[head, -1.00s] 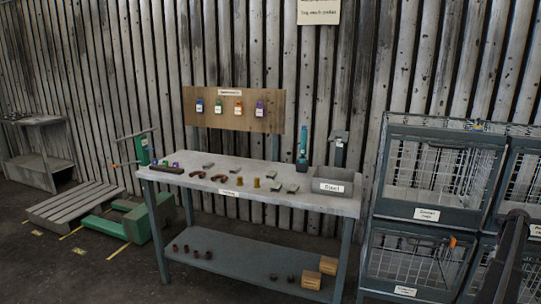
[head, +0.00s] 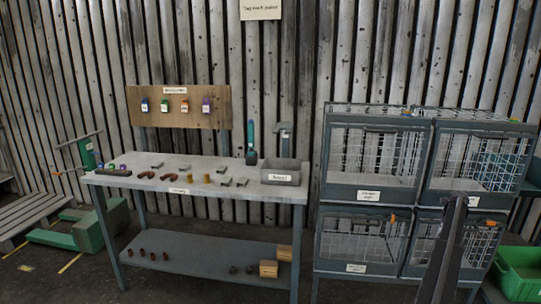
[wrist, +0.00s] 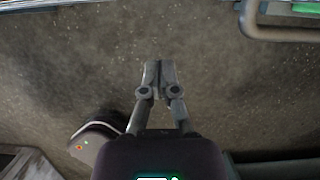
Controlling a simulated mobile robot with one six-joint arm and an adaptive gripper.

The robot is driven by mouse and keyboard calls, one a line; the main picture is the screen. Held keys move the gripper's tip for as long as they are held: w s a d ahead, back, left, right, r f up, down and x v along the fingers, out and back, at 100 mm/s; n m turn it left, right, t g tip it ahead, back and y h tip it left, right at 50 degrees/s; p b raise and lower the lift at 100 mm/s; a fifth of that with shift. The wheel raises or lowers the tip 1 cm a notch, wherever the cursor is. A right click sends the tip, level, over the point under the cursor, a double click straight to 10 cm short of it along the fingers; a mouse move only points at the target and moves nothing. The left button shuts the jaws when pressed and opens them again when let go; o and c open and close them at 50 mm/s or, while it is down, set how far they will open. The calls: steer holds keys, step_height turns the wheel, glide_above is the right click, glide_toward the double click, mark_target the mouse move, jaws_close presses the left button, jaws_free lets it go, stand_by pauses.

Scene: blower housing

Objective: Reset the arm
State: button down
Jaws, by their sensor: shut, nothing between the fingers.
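My gripper (wrist: 159,72) shows in the wrist view with its two fingers pressed together and nothing between them. It hangs over bare grey floor. In the head view a dark part of my arm stands at the lower right, in front of the wire cages; the fingers cannot be made out there.
A workbench (head: 160,184) with small parts and a grey bin (head: 283,176) stands at centre left. Wire cages (head: 377,122) stand to its right. A pallet (head: 35,212) lies at left.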

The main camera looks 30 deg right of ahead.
steer(key=w+a+n+y, duration=0.1)
steer(key=w+a+n, duration=0.4)
steer(key=w+a, duration=0.5)
steer(key=w+a+n, duration=0.4)
steer(key=w+a, duration=0.2)
steer(key=a, duration=0.8)
steer(key=w+a+n, duration=0.4)
steer(key=a+n, duration=0.1)
steer(key=a, duration=0.9)
steer(key=w+a+n, duration=0.4)
steer(key=a+n, duration=0.2)
steer(key=a, duration=0.8)
steer(key=s+a+n+g+y, duration=0.15)
steer(key=a+n, duration=0.45)
steer(key=a, duration=0.8)
steer(key=s+a+n, duration=0.2)
steer(key=a+n, duration=0.4)
steer(key=a, duration=0.8)
steer(key=s+a+n+g, duration=0.1)
steer(key=s+a+n, duration=0.5)
steer(key=a, duration=0.4)
steer(key=s+a+n, duration=0.5)
steer(key=s+a, duration=0.2)
steer(key=a, duration=0.3)
step_height(320, 180, up, 12)
steer(key=p, duration=1.3)
steer(key=shift+w+d, duration=0.25)
steer(key=shift+d+h, duration=0.1)
steer(key=shift+h, duration=0.15)
